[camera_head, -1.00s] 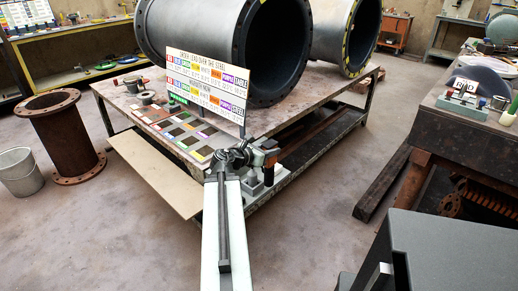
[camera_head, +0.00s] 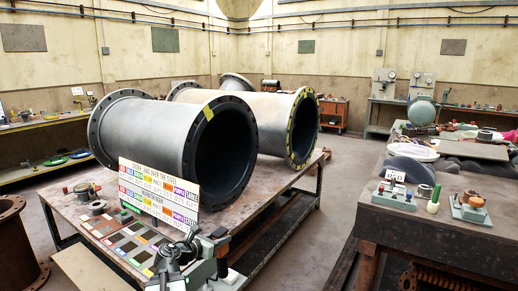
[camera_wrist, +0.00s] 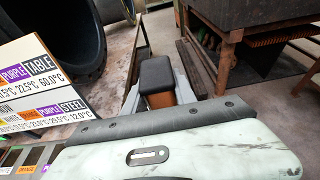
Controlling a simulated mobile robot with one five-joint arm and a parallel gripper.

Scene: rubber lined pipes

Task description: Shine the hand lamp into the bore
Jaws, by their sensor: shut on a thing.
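My gripper (camera_head: 208,245) is low at the table's front edge, below and in front of the near pipe. In the wrist view its grey fingers (camera_wrist: 158,100) are shut on the hand lamp (camera_wrist: 157,72), which has a black block-like head and an orange body. The lamp is small and partly hidden in the head view. The near pipe (camera_head: 145,135) lies on its side on the table, its dark bore (camera_head: 225,155) open toward the front right. A second pipe (camera_head: 305,130) with yellow marks on its flange lies behind it. I cannot tell whether the lamp is lit.
A sign board (camera_head: 158,193) stands before the near pipe, close to my gripper. Colour swatches (camera_head: 128,243) cover the table's (camera_head: 262,207) front left. A dark workbench (camera_head: 440,225) stands at right, with floor between. A rusty flanged pipe (camera_head: 12,245) stands at left.

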